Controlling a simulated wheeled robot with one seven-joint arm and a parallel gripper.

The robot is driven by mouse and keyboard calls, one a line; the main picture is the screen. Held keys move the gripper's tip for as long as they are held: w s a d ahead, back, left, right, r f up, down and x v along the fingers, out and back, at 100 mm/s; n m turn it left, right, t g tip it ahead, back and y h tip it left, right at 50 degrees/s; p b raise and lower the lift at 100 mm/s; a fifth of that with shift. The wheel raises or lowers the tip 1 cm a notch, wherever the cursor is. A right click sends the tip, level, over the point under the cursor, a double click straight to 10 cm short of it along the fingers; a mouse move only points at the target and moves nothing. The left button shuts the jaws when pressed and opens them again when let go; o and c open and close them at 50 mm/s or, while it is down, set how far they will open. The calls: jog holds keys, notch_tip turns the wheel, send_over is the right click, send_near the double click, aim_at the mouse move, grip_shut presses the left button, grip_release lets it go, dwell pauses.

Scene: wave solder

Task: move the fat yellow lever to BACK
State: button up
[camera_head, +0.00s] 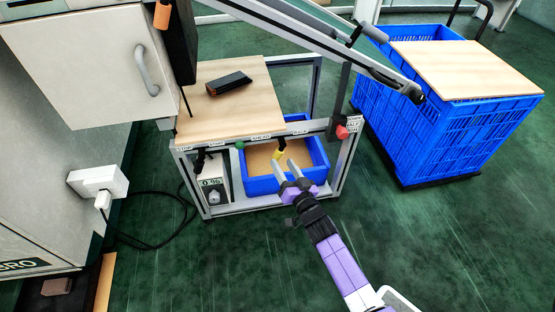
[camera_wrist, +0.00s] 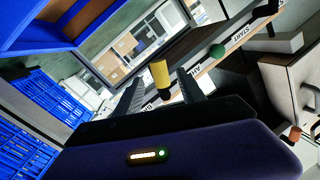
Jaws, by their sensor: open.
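The fat yellow lever (camera_head: 277,154) hangs at the front rail of the wood-topped bench, below the row of labels. In the wrist view the yellow lever (camera_wrist: 160,73) has a yellow grip and a dark end, and shows between my two fingers. My gripper (camera_head: 283,162) is open, with its fingertips close to the lever; I cannot tell whether either finger touches it. The gripper (camera_wrist: 159,85) also shows in the wrist view with a gap between the fingers. The AHEAD label (camera_wrist: 160,102) is partly hidden by a finger. The lever's exact setting is unclear.
A green knob (camera_head: 240,145) is left of the lever and a red knob (camera_head: 342,132) is right, on the same rail. A blue bin (camera_head: 262,186) sits under the rail. A sloping metal beam (camera_head: 300,35) crosses above. Open green floor lies in front.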

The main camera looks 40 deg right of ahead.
aim_at(279, 158)
jog(key=b+x, duration=0.2)
jog(key=x, duration=0.2)
jog(key=shift+f, duration=0.15)
jog(key=shift+w+d, duration=0.2)
jog(key=shift+w, duration=0.4)
grip_shut()
